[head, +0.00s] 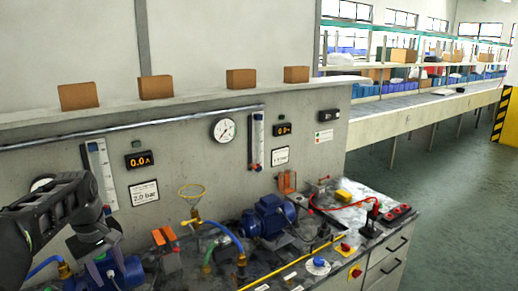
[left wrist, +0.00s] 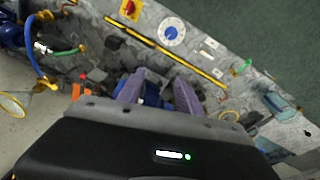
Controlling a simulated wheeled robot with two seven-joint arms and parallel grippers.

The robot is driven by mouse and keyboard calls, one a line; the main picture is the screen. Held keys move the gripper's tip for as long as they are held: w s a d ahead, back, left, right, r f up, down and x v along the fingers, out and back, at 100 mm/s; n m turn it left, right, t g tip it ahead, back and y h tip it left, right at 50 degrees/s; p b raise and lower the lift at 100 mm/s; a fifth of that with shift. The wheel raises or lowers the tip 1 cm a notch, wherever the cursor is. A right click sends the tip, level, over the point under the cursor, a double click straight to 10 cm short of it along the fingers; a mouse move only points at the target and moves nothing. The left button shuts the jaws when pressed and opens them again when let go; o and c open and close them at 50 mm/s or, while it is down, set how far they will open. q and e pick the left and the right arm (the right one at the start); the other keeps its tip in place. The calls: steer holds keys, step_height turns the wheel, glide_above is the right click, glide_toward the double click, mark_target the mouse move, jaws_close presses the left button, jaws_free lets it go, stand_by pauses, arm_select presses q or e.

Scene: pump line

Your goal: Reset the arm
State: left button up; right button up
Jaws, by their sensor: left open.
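My left arm (head: 45,212) comes in from the left in the head view and hangs over the left end of the bench, partly in front of a blue pump (head: 122,272). In the left wrist view my left gripper (left wrist: 160,88) points down at the bench top, its two purple-grey fingers spread apart. A blue part (left wrist: 154,97) shows between and below the fingers; I see nothing gripped. My right arm and gripper are not in view.
The bench carries another blue pump (head: 268,216), hoses, a yellow rod (head: 293,264), a blue-white dial (head: 317,266) and a red-yellow knob (head: 346,247). The wall behind has gauges (head: 224,130) and a pipe (head: 130,126). Green floor (head: 450,170) is open at the right.

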arm_select(q)
steer(key=w+d+f+m+t+h, duration=0.1)
steer(key=w+d+f+m+t, duration=0.15)
steer(key=w+d+f, duration=0.35)
steer(key=w+d+f+m+t, duration=0.1)
steer(key=d+f+m, duration=0.25)
steer(key=f, duration=0.35)
steer(key=s+d+f+m+h+b, duration=0.1)
steer(key=s+d+f, duration=0.2)
steer(key=d+f, duration=0.4)
steer(key=s+d+f+m+b, duration=0.15)
steer(key=d+f, duration=0.25)
steer(key=f, duration=0.6)
steer(key=s+d+f+g, duration=0.1)
steer(key=s+d+f, duration=0.3)
steer(key=s, duration=0.5)
steer(key=s+d+f+g+h+b, duration=0.1)
steer(key=s+d+f+g, duration=0.1)
steer(key=s+d+f, duration=0.3)
steer(key=s+d+f+g+h+b, duration=0.1)
steer(key=s+d+f, duration=0.3)
steer(key=s, duration=1)
step_height(320, 180, down, 3)
steer(key=shift+d+r+m+g, duration=0.1)
steer(key=shift+d+m+g, duration=0.25)
steer(key=shift+m, duration=0.1)
